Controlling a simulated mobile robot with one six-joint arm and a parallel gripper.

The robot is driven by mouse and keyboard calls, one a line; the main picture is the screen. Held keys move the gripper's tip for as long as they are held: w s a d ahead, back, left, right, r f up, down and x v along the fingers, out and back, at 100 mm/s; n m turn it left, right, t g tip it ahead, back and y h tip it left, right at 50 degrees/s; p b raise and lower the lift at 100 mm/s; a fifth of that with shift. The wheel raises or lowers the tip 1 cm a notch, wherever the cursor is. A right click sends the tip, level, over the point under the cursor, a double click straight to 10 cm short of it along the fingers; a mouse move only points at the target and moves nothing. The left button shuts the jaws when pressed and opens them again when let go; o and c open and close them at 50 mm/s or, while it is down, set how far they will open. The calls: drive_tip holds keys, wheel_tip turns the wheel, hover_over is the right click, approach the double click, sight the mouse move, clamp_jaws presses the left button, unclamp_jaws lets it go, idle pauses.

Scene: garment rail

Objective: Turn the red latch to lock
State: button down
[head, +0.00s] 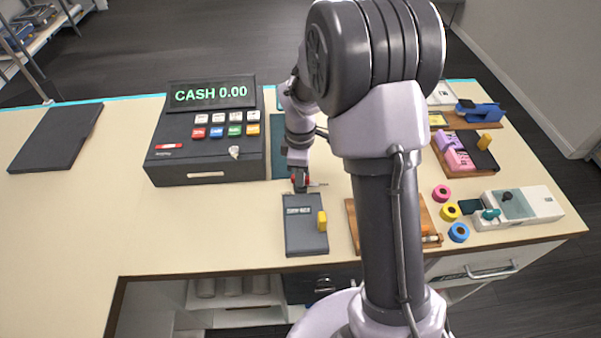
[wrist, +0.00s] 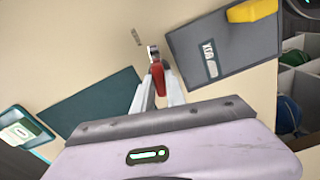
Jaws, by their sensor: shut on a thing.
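The red latch (wrist: 158,80) sits between the two fingers of my gripper (wrist: 158,92) in the wrist view, with a small silver piece at its tip. My gripper is shut on it. In the head view my gripper (head: 300,183) points down at the counter, just behind a dark grey box (head: 305,240) with a yellow tab. Only a little red shows there; the fingers hide most of the latch. The box also shows in the wrist view (wrist: 230,62), close to the right of the latch. What the latch is mounted on is unclear.
A cash register (head: 208,140) stands left of my gripper, with a dark green mat (head: 280,160) beside it. Tape rolls (head: 450,211), a wooden board (head: 425,215) and a white device (head: 535,203) are to the right. The left counter is mostly clear.

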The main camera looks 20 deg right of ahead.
drive_tip(key=m, duration=0.4)
drive_tip(key=shift+m, duration=0.3)
drive_tip(key=m, duration=0.3)
drive_tip(key=shift+m, duration=0.3)
drive_tip(key=m, duration=0.3)
drive_tip(key=shift+m, duration=0.3)
drive_tip(key=shift+m+b, duration=0.45)
drive_tip(key=shift+m, duration=1.35)
drive_tip(key=c, duration=1.4)
unclamp_jaws()
drive_tip(key=shift+o, duration=0.2)
wheel_tip(320, 180, up, 18)
drive_tip(key=p, duration=0.5)
drive_tip(key=shift+f, duration=0.25)
